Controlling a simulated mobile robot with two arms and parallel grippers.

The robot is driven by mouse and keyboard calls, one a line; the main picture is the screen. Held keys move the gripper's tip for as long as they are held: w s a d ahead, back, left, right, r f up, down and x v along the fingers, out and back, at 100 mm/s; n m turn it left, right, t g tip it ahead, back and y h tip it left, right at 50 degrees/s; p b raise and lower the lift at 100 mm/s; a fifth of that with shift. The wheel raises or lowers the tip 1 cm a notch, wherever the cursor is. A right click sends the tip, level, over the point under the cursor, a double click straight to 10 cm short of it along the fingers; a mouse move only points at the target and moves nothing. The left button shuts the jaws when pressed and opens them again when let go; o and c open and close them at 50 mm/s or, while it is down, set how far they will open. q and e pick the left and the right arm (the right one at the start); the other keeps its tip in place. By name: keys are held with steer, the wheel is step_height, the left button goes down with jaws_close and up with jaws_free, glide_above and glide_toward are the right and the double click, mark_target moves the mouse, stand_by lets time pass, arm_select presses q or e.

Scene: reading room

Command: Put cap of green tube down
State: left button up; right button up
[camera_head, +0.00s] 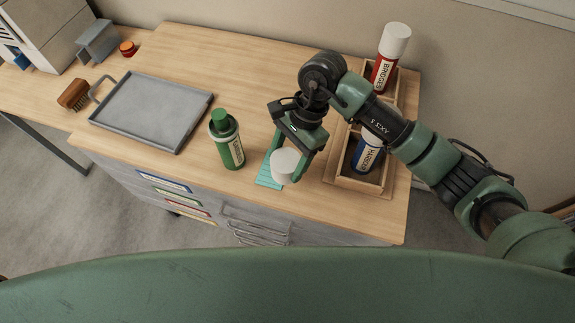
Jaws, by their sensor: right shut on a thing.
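The green tube (230,146) stands upright on the wooden table with a pale label; its top shows no white cap and a narrower green piece sticks out of it. My right gripper (287,162) is shut on a white cap (285,166), to the right of the green tube. The cap is over a small teal mat (267,177) near the table's front edge. I cannot tell whether the cap touches the mat. My left gripper is not in view.
A wooden rack (360,183) at the right holds a red tube (382,73) with a white cap and a blue tube (367,152), partly behind my right arm. A grey tray (150,112) lies left. A brush (74,95) is beside it. Bare table lies behind the green tube.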

mark_target(287, 170)
steer(key=shift+a+f, duration=0.1)
steer(key=shift+f, duration=0.45)
step_height(287, 170, down, 3)
steer(key=shift+f+p, duration=0.2)
steer(key=shift+p, duration=0.3)
steer(key=shift+f, duration=0.2)
steer(key=shift+f+b, duration=0.4)
steer(key=shift+b, duration=0.2)
steer(key=o, duration=1.6)
steer(key=shift+c, duration=0.2)
steer(key=shift+r, duration=0.1)
